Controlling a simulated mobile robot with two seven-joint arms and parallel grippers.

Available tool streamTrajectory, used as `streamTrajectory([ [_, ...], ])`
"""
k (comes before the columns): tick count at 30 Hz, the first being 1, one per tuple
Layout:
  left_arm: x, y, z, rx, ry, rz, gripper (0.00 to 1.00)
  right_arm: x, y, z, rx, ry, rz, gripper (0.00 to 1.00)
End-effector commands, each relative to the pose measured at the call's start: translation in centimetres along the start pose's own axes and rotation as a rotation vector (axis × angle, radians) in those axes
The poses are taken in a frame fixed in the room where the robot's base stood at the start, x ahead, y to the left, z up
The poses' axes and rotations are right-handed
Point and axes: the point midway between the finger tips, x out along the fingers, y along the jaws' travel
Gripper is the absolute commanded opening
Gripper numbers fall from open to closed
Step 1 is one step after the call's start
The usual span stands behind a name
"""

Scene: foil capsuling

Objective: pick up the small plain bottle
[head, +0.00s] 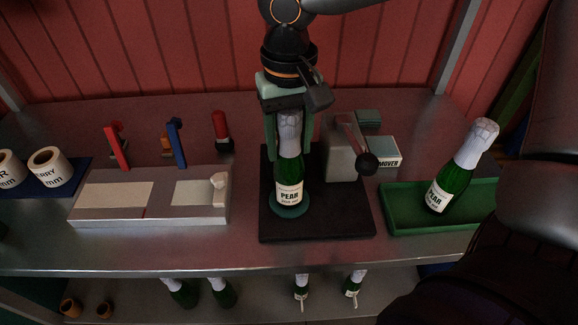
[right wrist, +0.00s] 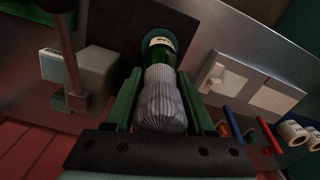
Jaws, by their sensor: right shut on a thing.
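My right gripper (head: 288,152) comes down from the top of the head view. It is shut on a green bottle labelled PEAR (head: 289,183), with its green fingers on both sides of the white-wrapped neck. The bottle is upright over a round green pad on the black base (head: 335,222); I cannot tell if it touches the pad. The right wrist view shows its pleated white neck wrap (right wrist: 160,100) between the fingers. Another PEAR bottle (head: 455,172) leans in the green tray (head: 410,221). Several bottles (head: 222,292) are partly visible on the lower shelf. My left gripper is out of view.
A grey lever device (head: 342,155) stands right of the held bottle, with a box (head: 386,158) behind it. Left are a pale block (head: 150,212), red and blue upright tools (head: 177,145) and label rolls (head: 47,167). The front strip of the bench is clear.

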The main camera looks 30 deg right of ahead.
Motion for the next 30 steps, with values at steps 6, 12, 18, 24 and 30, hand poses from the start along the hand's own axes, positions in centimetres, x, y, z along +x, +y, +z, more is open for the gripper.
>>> streamTrajectory([
  [6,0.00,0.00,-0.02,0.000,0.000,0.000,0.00,-0.03,0.00,-0.01,0.000,0.001,0.000,0.03],
  [12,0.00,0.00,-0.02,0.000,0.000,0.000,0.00,-0.04,0.00,-0.01,0.000,0.001,0.000,0.00],
  [18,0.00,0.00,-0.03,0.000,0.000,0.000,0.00,-0.04,0.00,-0.02,0.000,0.001,0.000,0.00],
  [24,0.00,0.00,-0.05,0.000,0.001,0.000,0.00,-0.12,-0.04,-0.05,0.000,0.003,-0.001,0.00],
  [30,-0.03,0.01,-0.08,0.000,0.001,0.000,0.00,-0.61,-0.05,-0.08,0.000,0.003,-0.002,0.00],
])
